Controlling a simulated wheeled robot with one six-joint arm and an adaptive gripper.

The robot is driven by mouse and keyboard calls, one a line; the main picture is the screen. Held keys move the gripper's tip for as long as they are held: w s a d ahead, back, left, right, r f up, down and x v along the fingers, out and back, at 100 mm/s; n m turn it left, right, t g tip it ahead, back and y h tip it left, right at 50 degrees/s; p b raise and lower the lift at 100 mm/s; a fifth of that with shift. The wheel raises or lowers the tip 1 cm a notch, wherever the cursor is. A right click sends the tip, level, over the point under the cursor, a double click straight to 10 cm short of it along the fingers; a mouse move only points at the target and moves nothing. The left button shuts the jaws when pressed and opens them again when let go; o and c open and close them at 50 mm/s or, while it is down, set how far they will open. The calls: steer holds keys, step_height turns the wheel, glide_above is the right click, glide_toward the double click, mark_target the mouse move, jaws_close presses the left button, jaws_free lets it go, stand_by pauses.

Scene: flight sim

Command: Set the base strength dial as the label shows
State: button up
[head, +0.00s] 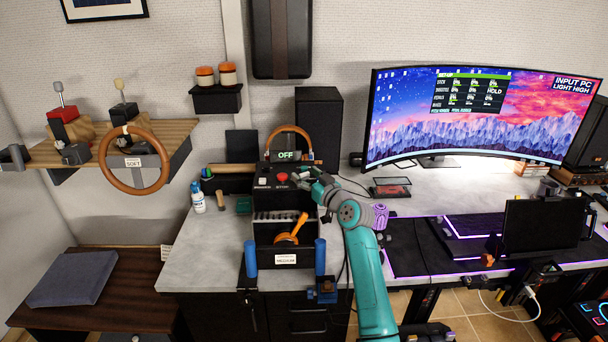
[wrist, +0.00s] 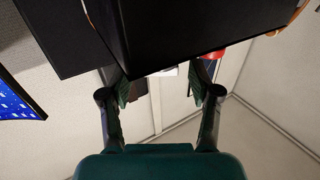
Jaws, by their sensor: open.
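A black control unit (head: 262,228) stands at the desk's front edge in the head view. It has an "OFF" display (head: 286,155), a red button (head: 282,178) and an orange lever (head: 291,231). A white label (head: 286,259) on its front seems to read "MEDIUM"; the smaller line above is too small to read. I cannot clearly make out the base strength dial. My gripper (head: 306,178) is beside the unit's upper right, close to it; I cannot tell whether it touches. In the wrist view my gripper (wrist: 163,88) is open with nothing between its fingers, below a large dark box-like body (wrist: 190,30).
A steering wheel (head: 134,160) labelled "SOFT" hangs on a wooden shelf (head: 186,132) at left. A white bottle (head: 197,197) stands left of the unit. A curved monitor (head: 470,115), a keyboard (head: 475,225) and a small screen (head: 541,226) are at right. A black speaker (head: 320,120) stands behind.

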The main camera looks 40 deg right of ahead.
steer(key=shift+w, duration=0.8)
steer(key=shift+c, duration=0.2)
steer(key=c, duration=1.1)
steer(key=shift+c, duration=0.2)
steer(key=shift+d+n+y, duration=0.1)
steer(key=shift+n+y, duration=0.2)
steer(key=shift+y, duration=0.1)
steer(key=n+y, duration=0.2)
steer(key=y, duration=0.1)
steer(key=n+g+y, duration=0.1)
steer(key=n+y, duration=0.1)
steer(key=y, duration=0.1)
steer(key=shift+d+y, duration=0.1)
steer(key=shift+y, duration=0.3)
steer(key=n+g+y, duration=0.2)
steer(key=n+y, duration=0.1)
steer(key=y, duration=0.1)
steer(key=shift+n+g+y, duration=0.3)
steer(key=shift+n+g, duration=0.1)
steer(key=shift+n+g+y, duration=1.2)
steer(key=shift+g+y, duration=0.1)
steer(key=shift+y, duration=0.1)
steer(key=shift+a+f+n+g+y, duration=0.1)
steer(key=shift+a+n+g+y, duration=0.1)
steer(key=shift+n+g+y, duration=0.5)
